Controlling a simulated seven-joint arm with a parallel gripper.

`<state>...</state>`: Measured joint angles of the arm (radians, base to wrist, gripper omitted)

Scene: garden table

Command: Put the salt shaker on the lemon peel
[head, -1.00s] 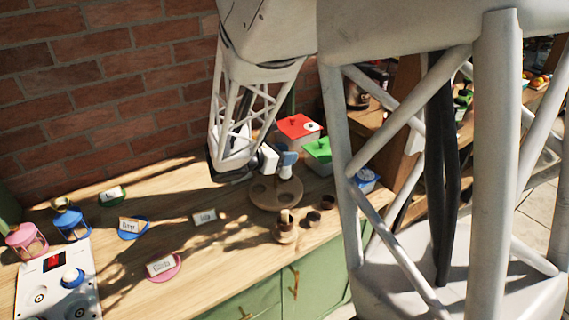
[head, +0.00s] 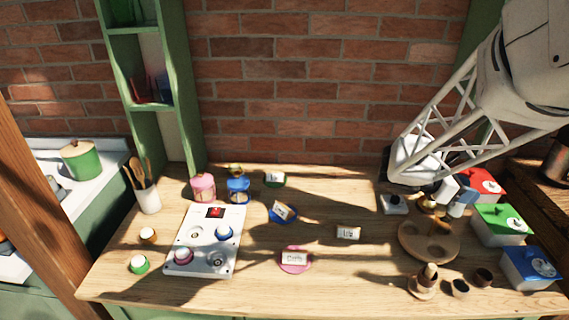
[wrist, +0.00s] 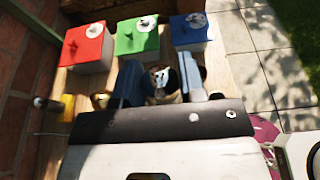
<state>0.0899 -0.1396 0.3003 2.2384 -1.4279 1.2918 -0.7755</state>
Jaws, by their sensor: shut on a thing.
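My gripper (head: 461,203), with blue fingers, is at the back right of the table, just behind the round wooden stand. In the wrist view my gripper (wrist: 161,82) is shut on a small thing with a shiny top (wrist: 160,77). It may be the salt shaker, but its label and most of its body are hidden. Several name cards lie on the table: one on a green disc (head: 276,183), one on a blue disc (head: 275,216), one on a pink disc (head: 296,269), and a white card (head: 347,232). I cannot clearly read which says lemon peel.
The round wooden stand (head: 408,240) has holes in it. Red (head: 478,190), green (head: 491,228) and blue (head: 520,272) lidded boxes line the right side. Small brown cups (head: 460,288) stand in front. The middle has bare table.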

